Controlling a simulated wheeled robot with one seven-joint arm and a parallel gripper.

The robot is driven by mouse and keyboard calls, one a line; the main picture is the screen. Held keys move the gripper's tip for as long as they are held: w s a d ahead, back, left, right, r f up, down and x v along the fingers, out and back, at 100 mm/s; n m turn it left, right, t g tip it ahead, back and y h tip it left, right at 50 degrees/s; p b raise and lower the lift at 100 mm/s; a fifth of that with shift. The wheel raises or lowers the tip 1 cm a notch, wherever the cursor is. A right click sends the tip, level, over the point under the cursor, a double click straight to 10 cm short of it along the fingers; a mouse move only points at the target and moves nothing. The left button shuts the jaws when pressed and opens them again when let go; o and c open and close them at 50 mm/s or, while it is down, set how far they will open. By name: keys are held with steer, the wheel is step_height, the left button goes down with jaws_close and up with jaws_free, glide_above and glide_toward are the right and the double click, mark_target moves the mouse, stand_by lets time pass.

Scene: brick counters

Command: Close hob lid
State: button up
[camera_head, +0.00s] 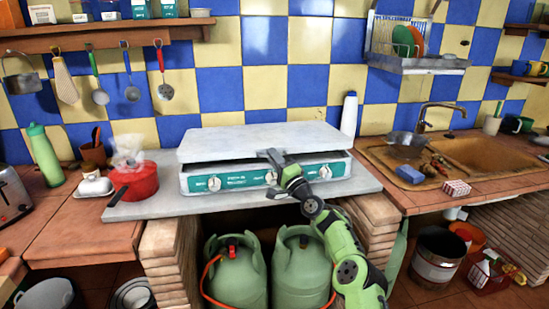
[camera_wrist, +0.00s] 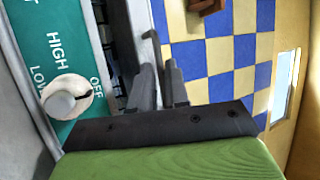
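The hob (camera_head: 265,178) stands on the grey slab with its green control panel and white knobs facing me. Its white lid (camera_head: 255,140) lies low above it, nearly flat, with a dark gap under its front edge. My gripper (camera_head: 270,156) is at the front of the hob, right of its middle, close to the lid's front edge; I cannot tell if they touch. In the wrist view my gripper's dark fingers (camera_wrist: 160,88) stand near each other beside the grate. A knob (camera_wrist: 67,97) and the HIGH/LOW panel (camera_wrist: 55,45) show at the left.
A red pot (camera_head: 137,182) stands left of the hob. A white bottle (camera_head: 349,114) stands behind the hob's right end. The sink (camera_head: 485,153) is at the right. Green gas cylinders (camera_head: 236,275) stand below. Utensils and a dish rack (camera_head: 415,64) hang on the wall.

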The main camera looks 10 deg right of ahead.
steer(key=p+v, duration=0.1)
steer(key=v, duration=1.4)
steer(key=shift+s+p, duration=0.35)
steer(key=shift+p, duration=0.05)
steer(key=shift+f, duration=0.1)
